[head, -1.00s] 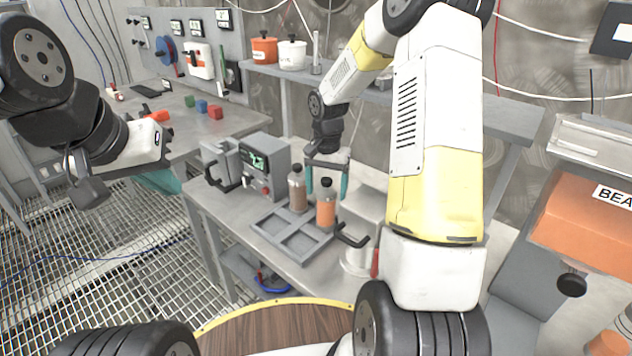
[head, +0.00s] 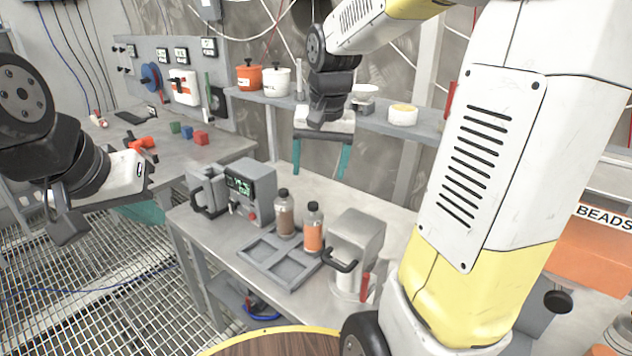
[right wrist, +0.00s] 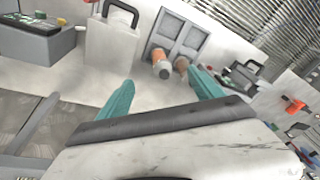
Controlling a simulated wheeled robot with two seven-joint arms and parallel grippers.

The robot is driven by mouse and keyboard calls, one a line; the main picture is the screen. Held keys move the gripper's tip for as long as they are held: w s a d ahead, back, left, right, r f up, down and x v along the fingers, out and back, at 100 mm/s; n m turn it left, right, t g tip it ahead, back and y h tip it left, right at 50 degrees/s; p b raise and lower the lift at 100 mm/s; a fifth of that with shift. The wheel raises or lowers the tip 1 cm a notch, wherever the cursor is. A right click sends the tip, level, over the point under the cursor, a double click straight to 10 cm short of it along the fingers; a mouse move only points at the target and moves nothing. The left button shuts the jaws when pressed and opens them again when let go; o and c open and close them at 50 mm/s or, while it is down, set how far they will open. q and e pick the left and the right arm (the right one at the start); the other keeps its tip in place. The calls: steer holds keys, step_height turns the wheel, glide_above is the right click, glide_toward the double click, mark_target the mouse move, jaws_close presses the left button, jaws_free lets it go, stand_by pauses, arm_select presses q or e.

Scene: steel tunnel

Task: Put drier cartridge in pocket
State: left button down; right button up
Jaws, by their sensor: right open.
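Two cartridges with dark caps stand upright at the back of a grey pocket tray (head: 262,277): a brown one (head: 285,213) and an orange one (head: 313,230). They appear to be in its rear pockets, though their bases are partly hidden; the front pockets look empty. In the right wrist view, the orange cartridge (right wrist: 161,65) and brown cartridge (right wrist: 181,64) show at the near end of the tray (right wrist: 162,22). My right gripper (head: 321,170) is open and empty, above and behind the cartridges, apart from them. My left gripper (head: 142,180) is far left, away from the tray; its jaws are unclear.
A grey device with a green display (head: 248,190) stands left of the cartridges. A grey dispenser with a black handle (head: 356,240) stands close on the right. A rear shelf (head: 385,125) holds pots. The bench behind the cartridges is clear.

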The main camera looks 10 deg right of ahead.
steer(key=s+a+r+n+t+y, duration=0.1)
steer(key=s+r+n+t, duration=0.2)
steer(key=s, duration=1.1)
steer(key=shift+s+a+n+t+y, duration=0.2)
steer(key=shift+s+n+t+y, duration=0.1)
steer(key=shift+s+n+y, duration=0.1)
steer(key=shift+r, duration=0.1)
